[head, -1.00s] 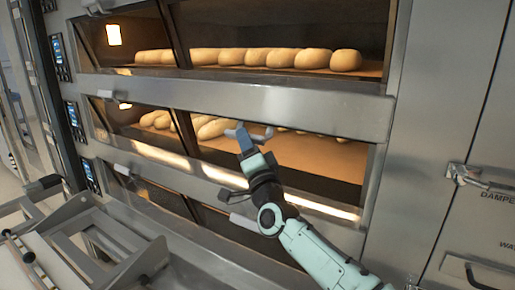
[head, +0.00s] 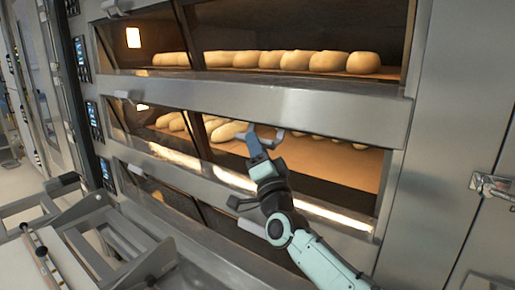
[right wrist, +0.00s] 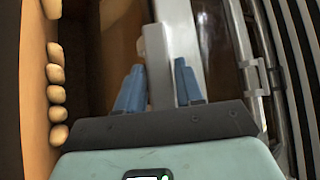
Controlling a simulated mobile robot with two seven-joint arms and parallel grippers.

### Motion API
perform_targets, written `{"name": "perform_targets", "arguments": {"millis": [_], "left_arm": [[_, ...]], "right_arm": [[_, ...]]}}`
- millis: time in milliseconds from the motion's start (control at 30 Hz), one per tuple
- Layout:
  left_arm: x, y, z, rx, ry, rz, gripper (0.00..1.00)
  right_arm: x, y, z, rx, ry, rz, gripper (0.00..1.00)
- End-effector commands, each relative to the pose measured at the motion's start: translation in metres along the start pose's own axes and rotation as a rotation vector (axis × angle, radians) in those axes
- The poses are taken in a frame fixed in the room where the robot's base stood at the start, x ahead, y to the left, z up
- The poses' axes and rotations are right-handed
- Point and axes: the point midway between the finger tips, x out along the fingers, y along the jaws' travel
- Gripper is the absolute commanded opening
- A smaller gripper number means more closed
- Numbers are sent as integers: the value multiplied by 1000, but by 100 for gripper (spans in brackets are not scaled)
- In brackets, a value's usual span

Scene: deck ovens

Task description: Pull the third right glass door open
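The oven shows stacked decks with lit windows. My right gripper (head: 264,136) is in front of the middle visible deck's right glass door (head: 340,185), with long loaves behind it. In the right wrist view, my blue right fingers (right wrist: 160,88) are spread apart, with a grey bar and a pale block-like handle (right wrist: 153,45) between and beyond them. I cannot tell whether they touch it. The door looks shut. Another control panel shows above the top visible deck, so I cannot be sure of the deck count. My left gripper is out of view.
A metal rack or loader frame (head: 125,245) stands at the lower left, close to the oven. A steel cabinet with a latch (head: 492,186) is at the right. Another handle (head: 262,227) of the lower deck is just below my right forearm.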

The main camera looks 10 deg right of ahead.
Motion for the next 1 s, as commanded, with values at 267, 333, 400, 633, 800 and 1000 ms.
{"name": "perform_targets", "arguments": {"millis": [267, 333, 400, 633, 800, 1000], "left_arm": [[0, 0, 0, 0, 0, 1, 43], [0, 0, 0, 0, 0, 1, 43], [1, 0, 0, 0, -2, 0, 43], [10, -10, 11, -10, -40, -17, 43], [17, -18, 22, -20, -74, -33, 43], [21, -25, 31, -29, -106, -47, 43]], "right_arm": [[0, -1, -1, 1, 1, -1, 55], [0, -1, 0, 1, 1, -1, 55], [-2, -1, 0, 1, 0, -1, 55], [-22, 0, 0, -1, -1, -1, 55], [-48, 0, 0, -1, 0, -1, 55], [-82, -1, -1, -2, 0, -1, 55]]}}
